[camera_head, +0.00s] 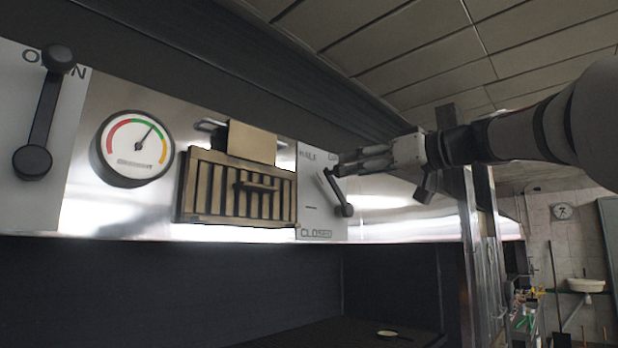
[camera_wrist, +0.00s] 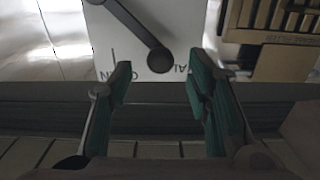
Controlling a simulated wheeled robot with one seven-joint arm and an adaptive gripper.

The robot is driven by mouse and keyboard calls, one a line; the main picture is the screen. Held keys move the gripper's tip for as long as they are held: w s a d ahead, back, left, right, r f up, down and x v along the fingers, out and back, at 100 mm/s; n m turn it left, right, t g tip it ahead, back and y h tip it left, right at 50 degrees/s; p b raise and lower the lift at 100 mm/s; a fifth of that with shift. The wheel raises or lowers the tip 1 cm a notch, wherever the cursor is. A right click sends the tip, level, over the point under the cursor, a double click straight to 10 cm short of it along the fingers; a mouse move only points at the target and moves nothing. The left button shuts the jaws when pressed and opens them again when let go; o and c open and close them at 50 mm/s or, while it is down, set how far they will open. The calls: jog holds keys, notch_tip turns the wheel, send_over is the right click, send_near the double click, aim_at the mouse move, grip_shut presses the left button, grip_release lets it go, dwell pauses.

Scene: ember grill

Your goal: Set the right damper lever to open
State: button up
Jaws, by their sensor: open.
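The right damper lever (camera_head: 335,190) is a dark bar on a white plate (camera_head: 312,205). It slants from a round dark end at lower right up to the left, near the HALF label. My gripper (camera_head: 345,168) is open at the plate's upper part, its fingers covering the lever's upper end in the head view. In the wrist view, which is upside down, the lever's round knob (camera_wrist: 160,60) lies between the partly hidden OPEN and HALF labels. My gripper (camera_wrist: 160,85) has its two fingers spread, one to each side of the knob. No clear contact shows.
A slatted vent (camera_head: 240,190) with a handle and a tan block (camera_head: 252,142) lie left of the plate. A round gauge (camera_head: 137,147) and the left damper lever (camera_head: 44,110), raised toward OPEN, are farther left. A dark hood overhangs the panel.

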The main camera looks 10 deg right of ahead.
jog(key=shift+p+x, duration=0.55)
jog(key=shift+x, duration=2.1)
grip_shut()
